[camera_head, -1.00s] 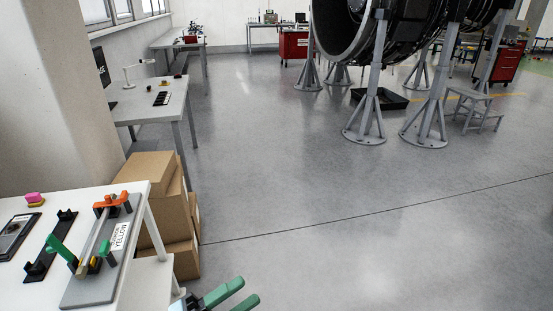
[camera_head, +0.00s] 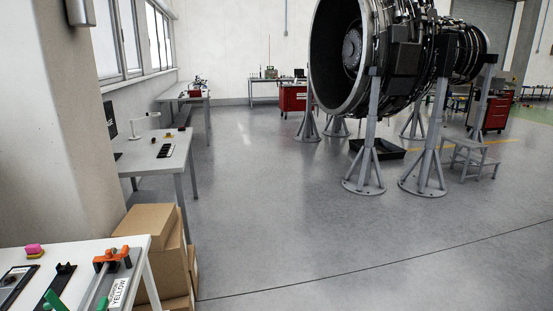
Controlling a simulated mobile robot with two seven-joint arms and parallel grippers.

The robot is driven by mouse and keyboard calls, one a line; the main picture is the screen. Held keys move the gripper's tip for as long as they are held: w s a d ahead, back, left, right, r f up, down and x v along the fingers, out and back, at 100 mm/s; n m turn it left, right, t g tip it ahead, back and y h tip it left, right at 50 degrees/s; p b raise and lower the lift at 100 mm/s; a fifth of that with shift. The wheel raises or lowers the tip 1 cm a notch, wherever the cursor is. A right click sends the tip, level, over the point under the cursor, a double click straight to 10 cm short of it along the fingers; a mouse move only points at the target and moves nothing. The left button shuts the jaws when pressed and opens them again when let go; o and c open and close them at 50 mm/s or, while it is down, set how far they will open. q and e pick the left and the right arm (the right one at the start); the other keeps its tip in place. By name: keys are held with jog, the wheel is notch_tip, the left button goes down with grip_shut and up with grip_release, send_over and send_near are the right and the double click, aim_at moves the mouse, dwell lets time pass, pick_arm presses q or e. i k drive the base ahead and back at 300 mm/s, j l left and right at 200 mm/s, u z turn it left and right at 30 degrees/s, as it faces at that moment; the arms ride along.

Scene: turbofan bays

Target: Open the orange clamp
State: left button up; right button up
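The orange clamp (camera_head: 112,259) sits at the far end of a grey fixture plate on the white table (camera_head: 69,250) at the lower left. A metal bar runs from it toward the bottom edge of the view. Whether the clamp is open or shut is too small to tell. A label reading "YELLOW" (camera_head: 118,293) lies beside the bar. Part of a green piece (camera_head: 101,304) shows at the bottom edge, near the bar. Neither of my grippers is in view.
Stacked cardboard boxes (camera_head: 158,245) stand against the table's right side. A grey workbench (camera_head: 155,150) is behind them by the wall. A large engine (camera_head: 390,60) on grey stands fills the back right. The middle floor is clear.

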aim_at(109, 257)
jog(key=u, duration=0.5)
jog(key=i+u, duration=0.1)
jog(key=u, duration=0.35)
jog(key=i+l+u, duration=0.1)
jog(key=u, duration=0.35)
jog(key=l+u, duration=0.2)
jog(key=u, duration=0.25)
jog(key=i+l+u, duration=0.15)
jog(key=l+u, duration=0.2)
jog(key=i+l+u, duration=0.1)
jog(key=l+u, duration=0.2)
jog(key=l, duration=0.2)
jog(key=l+u, duration=0.3)
jog(key=l, duration=1.3)
jog(key=i+l, duration=0.15)
jog(key=l, duration=0.5)
jog(key=u, duration=0.05)
